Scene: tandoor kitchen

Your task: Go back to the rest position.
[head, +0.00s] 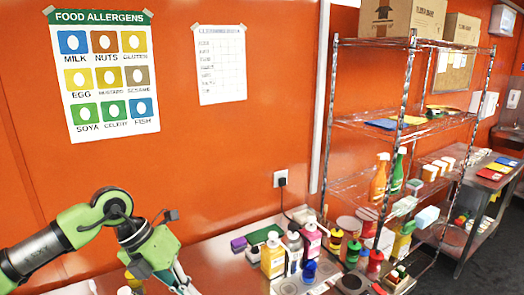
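My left arm, green and dark grey, comes in from the left and bends down at the lower left. My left gripper (182,283) is at the bottom edge, over the left part of the steel counter (217,250). Its fingertips are cut off or too small to make out, so I cannot tell if it is open or holds anything. My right gripper is not in view.
Several bottles crowd the counter's right part, among them a yellow bottle (273,257) and a pink bottle (311,242). A wire shelf rack (411,122) stands at right, beside a steel table (478,185). An allergen poster (105,75) hangs on the orange wall.

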